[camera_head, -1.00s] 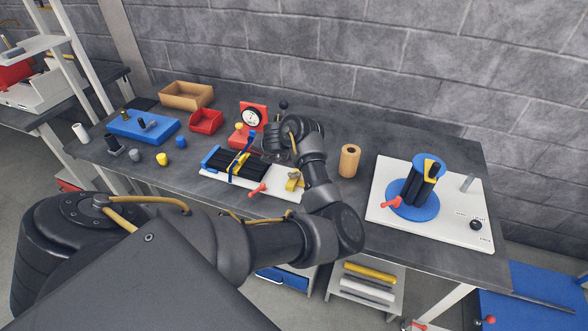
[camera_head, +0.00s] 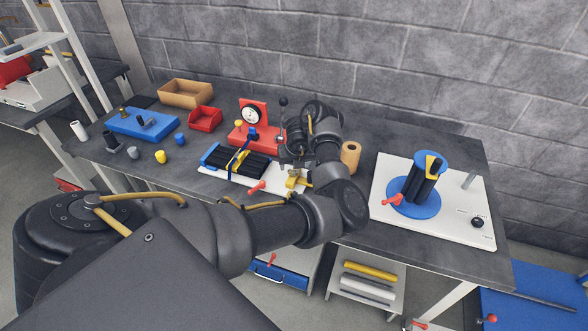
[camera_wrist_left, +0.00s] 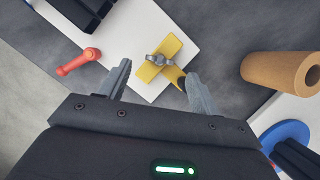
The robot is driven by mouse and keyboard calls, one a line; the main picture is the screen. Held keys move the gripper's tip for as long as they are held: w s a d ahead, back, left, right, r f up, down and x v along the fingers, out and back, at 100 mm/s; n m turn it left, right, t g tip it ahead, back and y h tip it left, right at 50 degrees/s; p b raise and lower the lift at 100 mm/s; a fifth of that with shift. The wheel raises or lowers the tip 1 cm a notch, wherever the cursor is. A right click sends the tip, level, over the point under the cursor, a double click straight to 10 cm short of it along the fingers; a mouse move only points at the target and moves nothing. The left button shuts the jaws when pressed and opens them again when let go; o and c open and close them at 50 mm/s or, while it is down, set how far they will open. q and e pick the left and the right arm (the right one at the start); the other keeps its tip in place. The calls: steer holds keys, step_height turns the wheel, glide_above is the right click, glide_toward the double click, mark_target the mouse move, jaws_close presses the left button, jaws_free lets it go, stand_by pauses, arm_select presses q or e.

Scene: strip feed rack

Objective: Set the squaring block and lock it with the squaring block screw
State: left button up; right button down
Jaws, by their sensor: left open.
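The yellow squaring block (camera_head: 292,183) sits at the right end of the white plate of the strip fixture. In the left wrist view the block (camera_wrist_left: 171,46) lies across the plate's corner, with a grey wing-headed screw (camera_wrist_left: 155,60) on it; how tight the screw is cannot be told. My left gripper (camera_wrist_left: 160,88) is open and empty, its fingers on either side of the block in the picture and apart from it. In the head view my left gripper (camera_head: 297,160) hangs above the plate's right end, its fingertips partly hidden. My right gripper is not in view.
Black strips (camera_head: 258,167) lie on the fixture's left part, with a red lever (camera_head: 256,187) in front. A red dial gauge stand (camera_head: 252,112) is behind. A cardboard roll (camera_head: 350,157) and a white board with a blue spool (camera_head: 432,162) stand to the right.

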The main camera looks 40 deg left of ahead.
mark_target(294, 172)
arm_select(q)
steer(key=shift+b+x, duration=0.45)
steer(key=shift+x, duration=1.3)
steer(key=c, duration=1)
